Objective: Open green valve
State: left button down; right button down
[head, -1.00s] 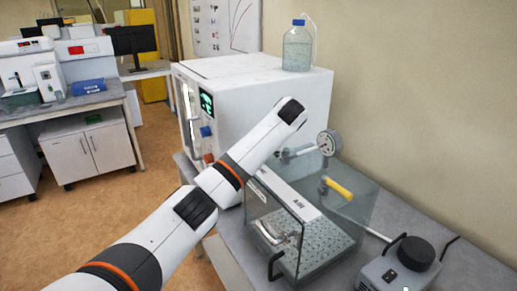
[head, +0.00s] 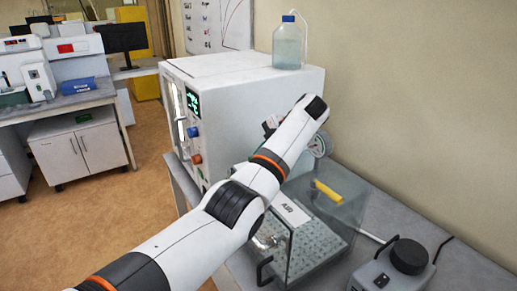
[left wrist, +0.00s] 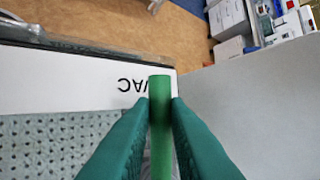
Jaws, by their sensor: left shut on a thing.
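The green valve handle (left wrist: 160,84) is a bar that stands between the two teal fingers of my left gripper (left wrist: 160,112) in the left wrist view. The fingers are shut on it from both sides. A white label with "VAC" lies behind it. In the head view my left arm covers the green valve, and the gripper cannot be made out. The clear-walled chamber (head: 345,222) has a yellow handle (head: 328,191) on top, beside my arm. My right gripper is not in view.
A white oven (head: 240,85) with a bottle (head: 287,45) on it stands behind the chamber. A round gauge (head: 321,146) is partly covered by my arm. A grey device with a black knob (head: 409,256) sits at the right on the bench.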

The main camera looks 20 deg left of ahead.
pick_arm(q)
jog(key=shift+d+n+g, duration=0.15)
jog(key=shift+n+g, duration=0.15)
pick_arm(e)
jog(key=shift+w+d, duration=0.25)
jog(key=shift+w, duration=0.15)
pick_arm(q)
jog(key=c, duration=1.4)
grip_release()
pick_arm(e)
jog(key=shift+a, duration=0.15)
